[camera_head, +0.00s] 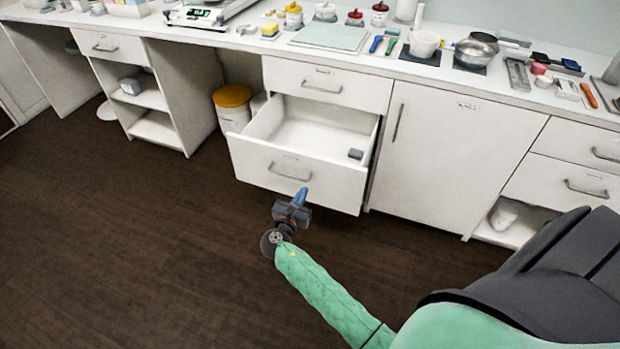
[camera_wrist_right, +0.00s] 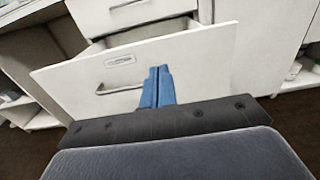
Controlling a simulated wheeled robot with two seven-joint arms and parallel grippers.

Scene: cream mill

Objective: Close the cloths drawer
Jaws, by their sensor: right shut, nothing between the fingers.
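The white drawer (camera_head: 265,165) under the counter is pulled out. It has a grey bar handle (camera_head: 290,172) on its front. Inside, it is mostly bare, with a small grey block (camera_head: 355,154) near the right front corner. In the right wrist view, the drawer front (camera_wrist_right: 200,62) shows with its handle and a label that I cannot read. My right gripper (camera_head: 301,195) is shut and empty, at the lower edge of the drawer front, right of the handle. Its blue fingers (camera_wrist_right: 157,85) overlap the front in the wrist view; I cannot tell whether they touch. My left gripper is not in view.
A shut drawer (camera_head: 345,88) sits above the open one. A shut cabinet door (camera_head: 440,150) stands to the right. A yellow-lidded tub (camera_head: 232,97) stands in the open bay to the left. The dark floor (camera_head: 130,240) is clear.

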